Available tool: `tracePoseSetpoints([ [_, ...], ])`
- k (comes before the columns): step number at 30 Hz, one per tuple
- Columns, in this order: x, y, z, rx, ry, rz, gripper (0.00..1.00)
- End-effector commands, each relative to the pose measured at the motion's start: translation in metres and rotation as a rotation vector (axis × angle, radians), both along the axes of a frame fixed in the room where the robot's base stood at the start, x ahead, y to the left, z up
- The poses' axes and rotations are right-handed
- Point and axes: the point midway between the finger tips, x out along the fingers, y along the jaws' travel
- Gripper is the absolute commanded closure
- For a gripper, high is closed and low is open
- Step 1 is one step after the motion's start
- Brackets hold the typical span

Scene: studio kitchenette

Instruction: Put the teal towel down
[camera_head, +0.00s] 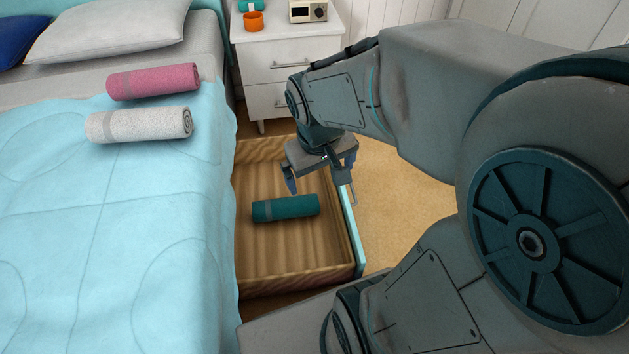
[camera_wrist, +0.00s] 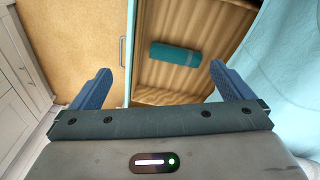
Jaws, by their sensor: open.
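The rolled teal towel (camera_head: 286,208) lies on the floor of the open wooden drawer (camera_head: 290,282) beside the bed. It also shows in the wrist view (camera_wrist: 175,54), between and beyond my fingertips. My gripper (camera_head: 321,180) is over the drawer, with its fingers spread wide. In the wrist view my gripper (camera_wrist: 159,82) holds nothing, and the towel is apart from both fingers.
A pink rolled towel (camera_head: 153,82) and a white rolled towel (camera_head: 139,125) lie on the blue-covered bed (camera_head: 120,220) to the left. A white nightstand (camera_head: 285,50) with an orange mug (camera_head: 253,21) stands behind the drawer. A rug (camera_head: 400,205) lies to the right.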

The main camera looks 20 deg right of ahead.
Motion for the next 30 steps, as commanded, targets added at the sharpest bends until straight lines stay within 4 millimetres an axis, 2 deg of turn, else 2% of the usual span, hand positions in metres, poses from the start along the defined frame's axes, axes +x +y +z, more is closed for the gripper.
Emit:
tracePoseSetpoints([
  [3,-0.025,0.014,0.007,0.061,0.016,-0.042,0.00],
  [7,-0.040,0.023,0.010,0.101,0.030,-0.065,0.00],
  [24,-0.043,0.025,0.010,0.110,0.034,-0.071,0.00],
  [26,-0.043,0.025,0.010,0.110,0.034,-0.071,0.14],
  [30,-0.043,0.025,0.010,0.110,0.034,-0.071,0.53],
])
